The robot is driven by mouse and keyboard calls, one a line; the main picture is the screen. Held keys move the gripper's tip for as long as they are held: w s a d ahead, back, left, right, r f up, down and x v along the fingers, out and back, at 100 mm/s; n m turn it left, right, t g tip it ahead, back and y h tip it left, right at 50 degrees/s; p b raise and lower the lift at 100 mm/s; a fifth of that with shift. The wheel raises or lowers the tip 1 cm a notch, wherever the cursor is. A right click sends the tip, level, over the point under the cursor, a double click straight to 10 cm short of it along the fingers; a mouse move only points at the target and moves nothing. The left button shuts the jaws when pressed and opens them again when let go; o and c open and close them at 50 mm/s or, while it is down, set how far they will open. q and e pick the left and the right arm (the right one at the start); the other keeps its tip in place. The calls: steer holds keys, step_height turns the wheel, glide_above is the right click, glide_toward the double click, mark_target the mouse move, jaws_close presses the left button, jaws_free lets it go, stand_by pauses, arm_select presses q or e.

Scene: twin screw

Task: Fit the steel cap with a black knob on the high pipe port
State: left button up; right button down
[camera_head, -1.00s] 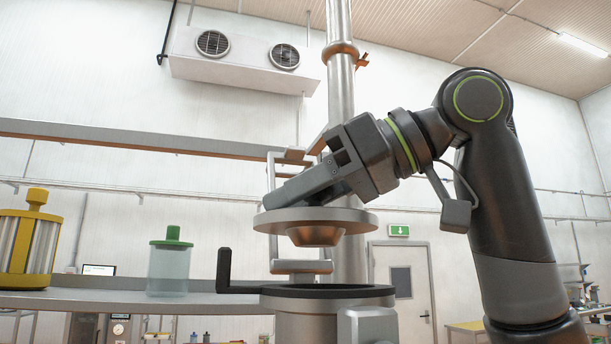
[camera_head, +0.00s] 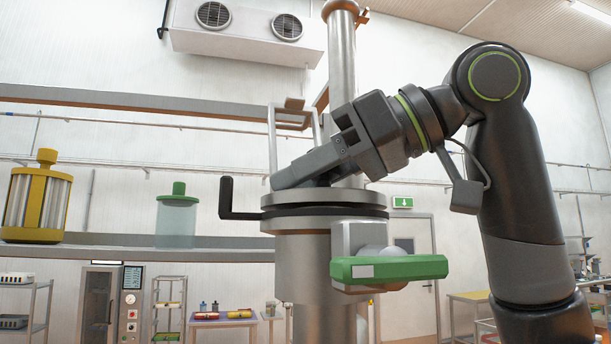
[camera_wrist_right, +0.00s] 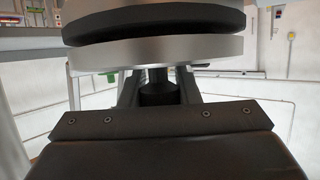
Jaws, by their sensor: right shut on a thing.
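The steel cap (camera_head: 312,198) is a wide silver disc lying over the top of the high pipe port (camera_head: 300,255). A thin dark gap shows between the cap and the port's black rim (camera_head: 325,213); I cannot tell whether they touch. My right gripper (camera_head: 285,182) reaches in over the cap, shut on its knob. In the right wrist view the black knob (camera_wrist_right: 158,92) sits between the fingers, with the steel disc (camera_wrist_right: 160,53) and the black ring (camera_wrist_right: 155,22) beyond it. My left gripper is not in view.
A black crank handle (camera_head: 226,198) stands up left of the port. A green-handled valve (camera_head: 388,268) is on the port's front. A green-lidded jar (camera_head: 176,222) and a yellow canister (camera_head: 36,205) stand on the shelf (camera_head: 120,250) at left.

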steer(key=shift+a, duration=0.1)
steer(key=shift+f, duration=0.2)
steer(key=c, duration=1)
jaws_free()
steer(key=shift+b, duration=0.3)
steer(key=shift+d, duration=0.4)
steer(key=b+v, duration=0.3)
steer(key=v, duration=1.4)
steer(key=shift+a+r+b, duration=0.15)
steer(key=shift+b, duration=0.2)
